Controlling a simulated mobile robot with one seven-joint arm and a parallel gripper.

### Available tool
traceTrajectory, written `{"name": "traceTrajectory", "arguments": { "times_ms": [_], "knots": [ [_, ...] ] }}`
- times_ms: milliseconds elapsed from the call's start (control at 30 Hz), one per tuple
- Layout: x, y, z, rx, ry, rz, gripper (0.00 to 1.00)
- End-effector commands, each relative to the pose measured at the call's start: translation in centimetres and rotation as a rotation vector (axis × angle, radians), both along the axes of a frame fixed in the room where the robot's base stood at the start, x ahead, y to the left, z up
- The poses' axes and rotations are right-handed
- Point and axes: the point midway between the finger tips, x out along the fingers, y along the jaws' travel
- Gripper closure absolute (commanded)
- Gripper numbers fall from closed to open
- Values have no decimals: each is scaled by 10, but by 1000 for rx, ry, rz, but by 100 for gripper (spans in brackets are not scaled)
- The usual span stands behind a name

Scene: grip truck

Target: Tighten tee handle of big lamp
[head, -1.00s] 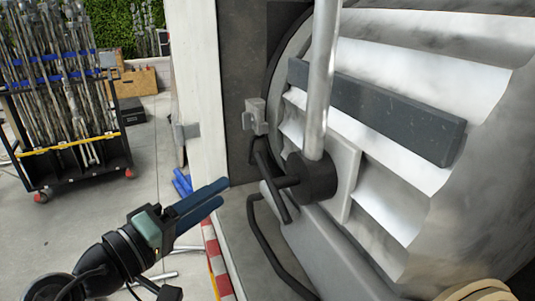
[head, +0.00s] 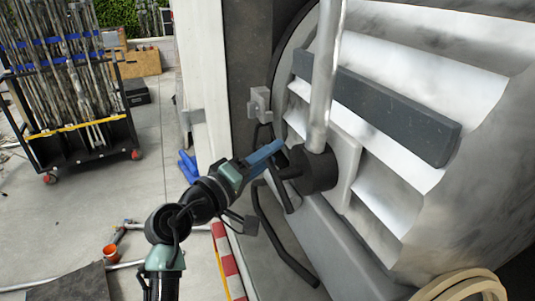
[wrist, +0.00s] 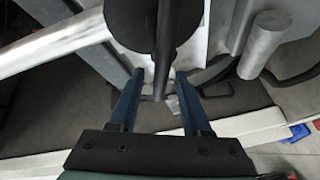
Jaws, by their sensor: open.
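The big lamp (head: 385,95) fills the right of the head view, a large silver ribbed body. A black round hub (head: 318,172) sits on its side at the foot of a silver pole (head: 325,80). The black tee handle (head: 287,194) sticks out from the hub to the left, its crossbar slanting downward and partly hidden by my gripper. My gripper (head: 277,153) is at the handle, blue fingers pointing to the hub. In the wrist view my gripper (wrist: 159,75) is open, and the dark tee bar (wrist: 163,55) shows between its fingertips. I cannot tell whether they touch it.
A grey clamp bracket (head: 259,103) is just above my gripper. A bent black bar (head: 275,235) curves below the handle. A white post (head: 205,80) stands behind.

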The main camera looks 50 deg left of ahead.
Motion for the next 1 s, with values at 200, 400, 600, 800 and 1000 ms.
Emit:
{"name": "traceTrajectory", "arguments": {
  "times_ms": [200,400,600,800,1000],
  "knots": [
    [0,0,0,1,0,0,64],
    [0,0,0,0,0,0,100],
    [-1,0,0,1,0,0,100],
    [-1,0,0,0,0,0,100],
    [-1,0,0,0,0,0,100]
  ]
}}
